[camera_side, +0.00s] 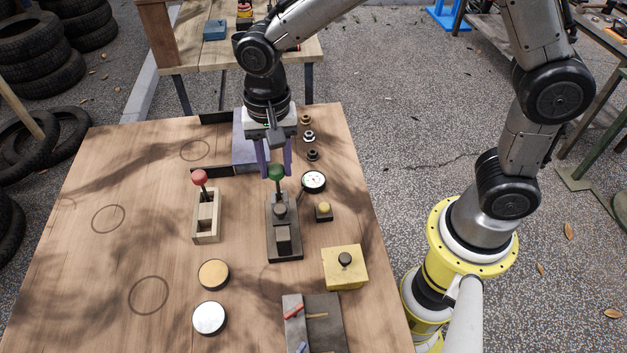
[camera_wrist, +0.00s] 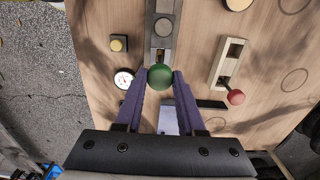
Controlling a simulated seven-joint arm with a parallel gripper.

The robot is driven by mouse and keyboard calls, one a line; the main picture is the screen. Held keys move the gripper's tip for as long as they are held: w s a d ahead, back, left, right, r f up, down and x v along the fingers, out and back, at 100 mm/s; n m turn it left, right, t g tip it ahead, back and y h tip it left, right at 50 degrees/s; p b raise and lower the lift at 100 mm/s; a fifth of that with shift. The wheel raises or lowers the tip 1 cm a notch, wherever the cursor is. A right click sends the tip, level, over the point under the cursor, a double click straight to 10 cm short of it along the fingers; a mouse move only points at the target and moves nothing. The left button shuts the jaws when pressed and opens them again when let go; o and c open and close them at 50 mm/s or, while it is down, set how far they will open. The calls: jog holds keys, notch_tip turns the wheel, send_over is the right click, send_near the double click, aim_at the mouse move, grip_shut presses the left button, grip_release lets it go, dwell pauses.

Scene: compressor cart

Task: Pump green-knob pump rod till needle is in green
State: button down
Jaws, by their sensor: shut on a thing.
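The green knob (camera_side: 276,172) tops a rod on the dark pump (camera_side: 284,215) in the middle of the table. My gripper (camera_side: 277,168) comes down from above with its purple fingers on either side of the green knob. In the wrist view the green knob (camera_wrist: 160,77) sits between the two fingertips (camera_wrist: 161,78), which are shut on it. The round white gauge (camera_side: 313,182) is just right of the pump; it also shows in the wrist view (camera_wrist: 124,78). Its needle is too small to read against any green zone.
A red-knob pump (camera_side: 206,215) stands left of the green one. A small block with a yellow button (camera_side: 323,211) and a yellow box (camera_side: 344,268) are to the right. Tan (camera_side: 214,274) and white (camera_side: 209,318) discs lie in front. The table's left side is clear.

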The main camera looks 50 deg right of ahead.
aim_at(277, 179)
jog(key=shift+f, duration=2)
jog(key=shift+r, duration=0.1)
jog(key=shift+r, duration=1.95)
jog(key=shift+f, duration=2.05)
jog(key=shift+r, duration=2.05)
jog(key=shift+f, duration=0.1)
jog(key=shift+f, duration=1.95)
